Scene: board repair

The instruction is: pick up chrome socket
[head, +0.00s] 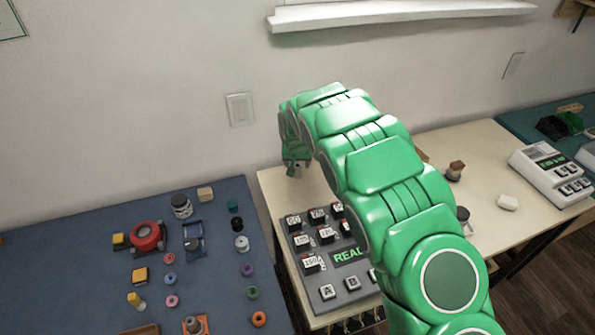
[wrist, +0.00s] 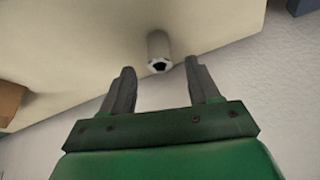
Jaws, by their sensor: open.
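The chrome socket (wrist: 157,46) is a small, pale grey cylinder with a dark hole in its end. In the wrist view it stands on the cream tabletop, just beyond the fingertips and between their lines. My gripper (wrist: 159,68) is open, with one finger to each side and nothing held. In the head view my gripper (head: 296,167) is low over the back left part of the cream table, near the wall. I cannot make out the socket clearly there.
A grey panel with labelled blocks and buttons (head: 327,292) lies in front of my gripper. A blue table (head: 60,220) with several small parts is at the left. A brown block (wrist: 10,102) is at the left in the wrist view. The wall is close behind.

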